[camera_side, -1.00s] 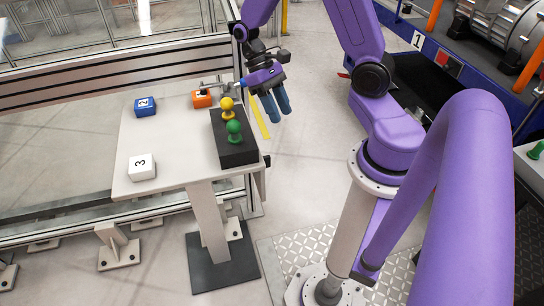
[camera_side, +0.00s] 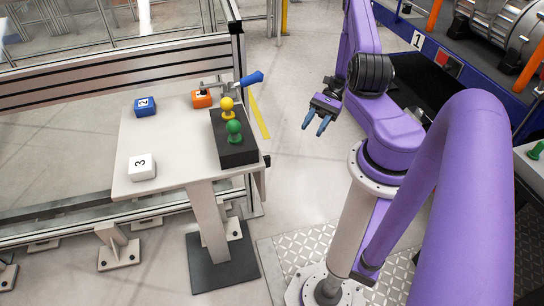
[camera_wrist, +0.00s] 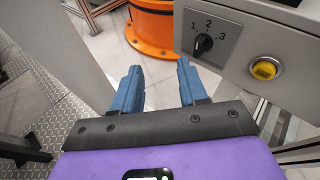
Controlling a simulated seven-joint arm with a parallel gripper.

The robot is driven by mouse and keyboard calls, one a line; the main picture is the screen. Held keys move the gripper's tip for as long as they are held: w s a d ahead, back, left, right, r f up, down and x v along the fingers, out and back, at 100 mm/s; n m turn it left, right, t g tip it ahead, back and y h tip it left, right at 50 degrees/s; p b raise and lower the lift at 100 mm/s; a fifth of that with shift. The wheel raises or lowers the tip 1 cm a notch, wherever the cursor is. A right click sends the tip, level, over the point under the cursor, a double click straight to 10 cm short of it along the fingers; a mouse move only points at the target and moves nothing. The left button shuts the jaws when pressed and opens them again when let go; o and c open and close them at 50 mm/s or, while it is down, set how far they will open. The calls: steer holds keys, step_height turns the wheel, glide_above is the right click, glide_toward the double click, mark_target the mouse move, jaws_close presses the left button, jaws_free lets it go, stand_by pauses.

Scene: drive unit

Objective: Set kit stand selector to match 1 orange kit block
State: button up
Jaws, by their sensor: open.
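In the side view, the orange kit block (camera_side: 204,101) sits at the far right corner of the pale kit stand (camera_side: 160,118), its number partly covered by a clamp. In the wrist view, a black selector knob (camera_wrist: 203,44) marked 1, 2 and 3 is on a grey panel (camera_wrist: 245,32). I cannot tell surely which number it points to. My gripper (camera_side: 314,127) is open and empty, off to the right of the stand. In the wrist view, my gripper (camera_wrist: 160,67) has its fingers apart, below and left of the knob and not touching it.
A blue block 2 (camera_side: 146,107) and a white block 3 (camera_side: 142,167) also sit on the stand. A black box (camera_side: 236,153) carries a yellow knob (camera_side: 227,104) and a green knob (camera_side: 234,129). A blue-handled clamp (camera_side: 252,78) sticks out. A yellow button (camera_wrist: 265,69) is right of the selector.

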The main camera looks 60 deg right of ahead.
steer(key=s+f+m+t+h, duration=0.2)
steer(key=s+f+m+t, duration=0.2)
steer(key=f+m+t, duration=0.6)
steer(key=w+a+r+t, duration=0.1)
steer(key=w+a+r, duration=0.2)
steer(key=w+a, duration=0.9)
steer(key=shift+a+r+n+t, duration=0.25)
steer(key=shift+a+n+t, duration=0.05)
steer(key=shift+a+t, duration=0.15)
jaws_close()
